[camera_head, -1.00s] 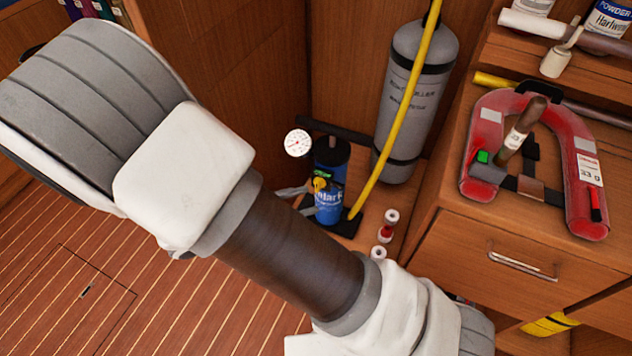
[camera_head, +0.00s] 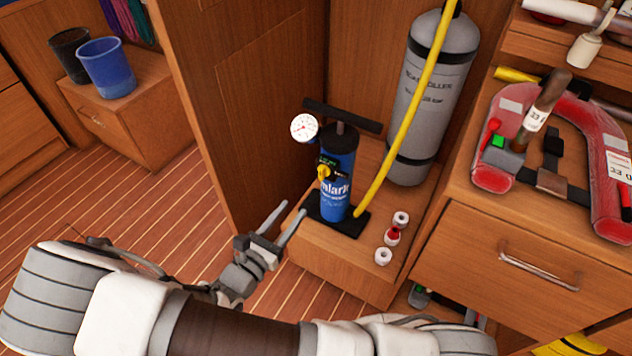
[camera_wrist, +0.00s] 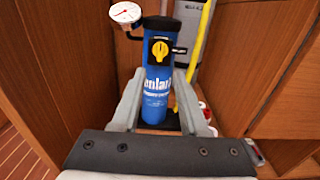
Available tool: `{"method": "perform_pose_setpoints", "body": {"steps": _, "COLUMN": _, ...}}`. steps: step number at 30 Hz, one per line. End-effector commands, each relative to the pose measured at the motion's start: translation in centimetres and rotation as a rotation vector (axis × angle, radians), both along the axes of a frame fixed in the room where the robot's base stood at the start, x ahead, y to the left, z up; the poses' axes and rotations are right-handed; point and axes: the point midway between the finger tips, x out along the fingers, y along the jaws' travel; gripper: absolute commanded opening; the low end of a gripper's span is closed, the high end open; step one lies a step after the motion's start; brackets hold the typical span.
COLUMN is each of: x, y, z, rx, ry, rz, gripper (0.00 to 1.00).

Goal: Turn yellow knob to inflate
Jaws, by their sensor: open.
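The yellow knob (camera_head: 323,173) sits on the front of a blue pump cylinder (camera_head: 337,190), which stands upright on a black base on a low wooden ledge. In the wrist view the knob (camera_wrist: 159,48) is straight ahead, with its grip roughly upright. My gripper (camera_head: 282,217) is open and empty, in front of and below the knob, to the left of the pump base. In the wrist view my gripper's fingers (camera_wrist: 158,95) spread to either side of the lower cylinder, apart from the knob.
A white dial gauge (camera_head: 304,127) and a black T-handle (camera_head: 342,115) top the pump. A grey tank (camera_head: 432,95) with a yellow hose (camera_head: 408,120) stands behind right. Small rolls (camera_head: 392,236) lie right of the pump. A drawer cabinet (camera_head: 520,262) borders the right; open floor lies left.

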Motion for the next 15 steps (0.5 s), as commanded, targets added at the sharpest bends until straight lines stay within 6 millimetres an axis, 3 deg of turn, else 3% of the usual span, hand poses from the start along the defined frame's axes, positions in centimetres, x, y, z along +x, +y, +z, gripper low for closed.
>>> {"method": "perform_pose_setpoints", "body": {"steps": 9, "x": 5.8, "y": -4.0, "z": -0.2, "rx": -0.001, "ry": -0.002, "rz": -0.004, "gripper": 0.44}}
{"method": "perform_pose_setpoints", "body": {"steps": 15, "x": 8.5, "y": -5.7, "z": -0.2, "rx": 0.0, "ry": 0.0, "rz": -0.003, "gripper": 0.44}}
